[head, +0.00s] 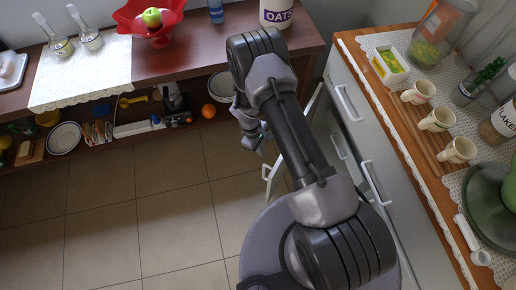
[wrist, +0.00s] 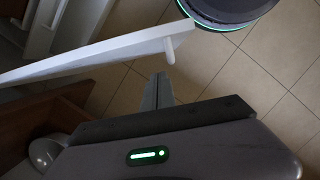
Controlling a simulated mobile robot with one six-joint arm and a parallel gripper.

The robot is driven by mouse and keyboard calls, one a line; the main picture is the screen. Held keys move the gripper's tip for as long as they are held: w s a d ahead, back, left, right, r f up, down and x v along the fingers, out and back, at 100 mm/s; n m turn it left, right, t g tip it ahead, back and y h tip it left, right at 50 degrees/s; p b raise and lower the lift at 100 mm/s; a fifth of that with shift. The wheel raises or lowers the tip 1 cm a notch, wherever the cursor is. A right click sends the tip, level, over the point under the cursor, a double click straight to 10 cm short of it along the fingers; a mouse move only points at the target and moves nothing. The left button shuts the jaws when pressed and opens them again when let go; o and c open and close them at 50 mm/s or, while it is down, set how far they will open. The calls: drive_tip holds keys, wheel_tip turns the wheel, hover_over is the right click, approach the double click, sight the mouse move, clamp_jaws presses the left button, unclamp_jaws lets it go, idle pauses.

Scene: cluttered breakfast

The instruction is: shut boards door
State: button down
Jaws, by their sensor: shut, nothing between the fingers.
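The white boards door (head: 313,102) stands open, swung out from the white cabinet (head: 345,100) on the right; my arm hides its middle in the head view. In the wrist view the door (wrist: 95,58) crosses the upper left as a thin white panel, with a small handle (wrist: 169,50) near its free end. My gripper (head: 258,138) is shut and empty, beside the door on the side toward the brown shelf unit. In the wrist view my gripper's fingertips (wrist: 160,80) are just below the handle; I cannot tell whether they touch the door.
The brown shelf unit (head: 220,60) at the back holds plates, an orange (head: 208,111) and other items underneath. The wooden counter (head: 352,48) on the right carries cups, a green bowl and jars. Tiled floor (head: 130,200) at the left is clear.

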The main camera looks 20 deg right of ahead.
drive_tip(key=s+d+f+b, duration=0.2)
drive_tip(key=s+d, duration=0.1)
drive_tip(key=shift+s+d+f, duration=0.1)
drive_tip(key=shift+d+f, duration=0.1)
drive_tip(key=shift+f, duration=0.15)
